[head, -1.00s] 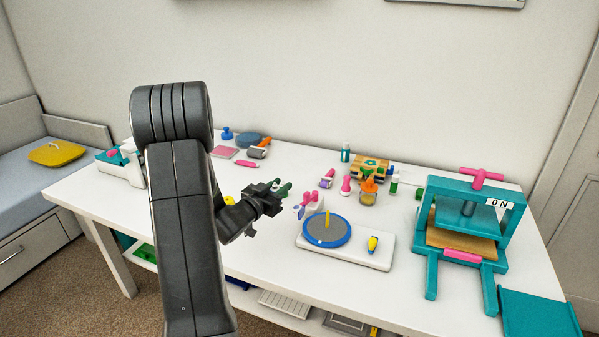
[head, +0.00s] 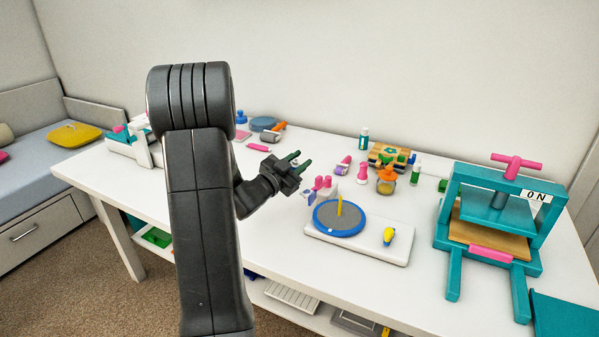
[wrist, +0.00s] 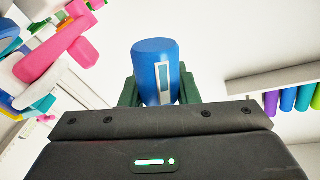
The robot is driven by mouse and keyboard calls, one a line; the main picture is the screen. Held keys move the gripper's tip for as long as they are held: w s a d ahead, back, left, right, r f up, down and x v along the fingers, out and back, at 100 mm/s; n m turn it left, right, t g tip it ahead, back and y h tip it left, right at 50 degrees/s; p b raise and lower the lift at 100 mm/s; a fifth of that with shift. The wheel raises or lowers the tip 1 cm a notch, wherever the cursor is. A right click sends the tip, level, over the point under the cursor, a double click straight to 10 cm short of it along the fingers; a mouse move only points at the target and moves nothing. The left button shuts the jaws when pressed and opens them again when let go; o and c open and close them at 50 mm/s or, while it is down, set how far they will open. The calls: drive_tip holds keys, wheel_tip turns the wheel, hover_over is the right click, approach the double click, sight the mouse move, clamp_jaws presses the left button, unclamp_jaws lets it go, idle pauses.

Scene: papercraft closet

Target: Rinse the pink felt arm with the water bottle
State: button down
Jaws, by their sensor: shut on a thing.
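My gripper (head: 298,161) is in the air over the middle of the table, with its dark green fingers pointing up and to the right. In the wrist view my gripper (wrist: 158,90) is shut on a blue cylinder with a pale strip, which I take for the water bottle (wrist: 150,62). The bottle cannot be made out in the head view. A pink piece (wrist: 52,55), likely the pink felt arm, shows at the upper left of the wrist view, apart from the bottle. It seems to match the small pink shape (head: 322,183) behind the turntable, just right of my gripper.
A teal press (head: 455,215) stands at the right. Small tools and jars line the back. The table's front left is clear.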

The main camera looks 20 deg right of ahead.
drive_tip(key=f+m+g+h+b, duration=0.1)
drive_tip(key=m+b, duration=0.4)
drive_tip(key=b, duration=0.1)
drive_tip(key=w+m+g+h+b, duration=0.1)
drive_tip(key=m+b, duration=0.5)
drive_tip(key=f+m+g+h+b, duration=0.1)
drive_tip(key=m+b, duration=0.4)
drive_tip(key=b, duration=0.1)
drive_tip(key=shift+w+a+f+g, duration=0.15)
drive_tip(key=shift+f+g, duration=0.2)
drive_tip(key=shift+g, duration=0.05)
drive_tip(key=c, duration=1.8)
unclamp_jaws()
drive_tip(key=shift+r+m, duration=0.25)
drive_tip(key=shift+m, duration=0.15)
clamp_jaws()
